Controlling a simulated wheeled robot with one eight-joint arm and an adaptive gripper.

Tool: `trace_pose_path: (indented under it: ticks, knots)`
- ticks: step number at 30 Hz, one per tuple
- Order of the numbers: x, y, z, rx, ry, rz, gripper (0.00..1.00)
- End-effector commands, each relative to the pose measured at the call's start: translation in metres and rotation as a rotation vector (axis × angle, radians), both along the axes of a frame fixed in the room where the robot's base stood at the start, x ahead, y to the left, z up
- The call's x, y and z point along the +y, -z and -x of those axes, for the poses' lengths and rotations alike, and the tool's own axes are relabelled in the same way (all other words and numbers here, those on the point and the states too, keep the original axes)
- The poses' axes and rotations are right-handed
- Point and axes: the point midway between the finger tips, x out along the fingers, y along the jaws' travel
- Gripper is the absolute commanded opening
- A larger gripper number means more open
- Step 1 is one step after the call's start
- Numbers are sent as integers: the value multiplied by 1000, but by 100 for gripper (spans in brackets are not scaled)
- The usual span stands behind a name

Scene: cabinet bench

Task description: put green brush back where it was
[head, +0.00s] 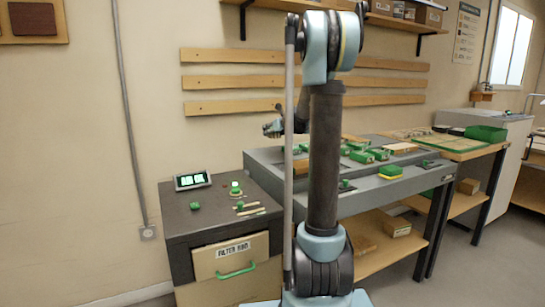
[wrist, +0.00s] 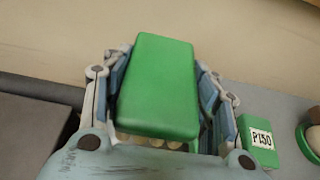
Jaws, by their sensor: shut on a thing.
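The green brush (wrist: 158,85) fills the middle of the wrist view. It is a green block with pale bristles showing along its lower edge. My gripper (wrist: 162,62) is shut on it, with a finger along each side. In the head view my gripper (head: 273,128) is up in front of the wall, near the left end of the grey bench (head: 262,163). The brush cannot be made out clearly there, and my arm hides part of the bench.
A green block labelled P150 (wrist: 257,139) sits right of the gripper. Several green items (head: 362,156) stand on the bench. A dark cabinet (head: 178,222) at left carries a lit display (head: 192,181), a green button (head: 235,188) and small tools. A green bin (head: 486,133) stands far right.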

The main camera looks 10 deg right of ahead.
Motion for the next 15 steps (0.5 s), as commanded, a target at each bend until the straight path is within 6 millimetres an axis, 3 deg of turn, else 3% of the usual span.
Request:
trace_pose_path:
  ticks: [9, 15]
  knots:
    - [-6, 42, 0, 0, 7, 0, 13]
    - [-9, 58, 0, 0, 10, 0, 13]
